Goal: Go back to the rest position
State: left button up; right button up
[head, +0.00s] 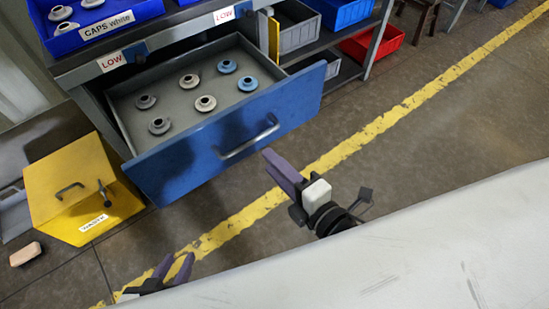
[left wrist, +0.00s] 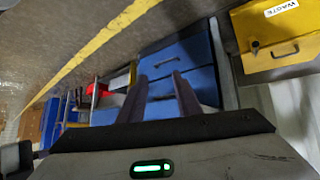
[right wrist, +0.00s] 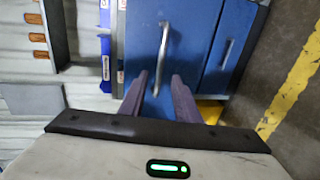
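My left gripper (head: 173,270) is low at the bottom left of the head view, over the floor. Its two purple fingers are apart and empty, and they also show in the left wrist view (left wrist: 162,95). My right gripper (head: 284,172) is in front of the open drawer's handle, apart from it. In the right wrist view its fingers (right wrist: 157,95) are spread with nothing between them. The blue drawer (head: 190,168) is pulled out and holds several caps, some grey, one cream (head: 205,103) and two blue (head: 247,84).
A yellow waste bin (head: 75,185) stands left of the drawer. A blue bin labelled CAPS white (head: 98,38) sits above. Grey (head: 300,35) and red (head: 372,42) bins are on the shelves at right. A yellow line (head: 340,155) crosses the open floor. A tan block (head: 25,254) lies at far left.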

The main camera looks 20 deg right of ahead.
pick_arm(q)
jog(key=shift+s+f, duration=0.15)
jog(key=shift+f, duration=0.05)
pick_arm(e)
jog(key=shift+s, duration=0.1)
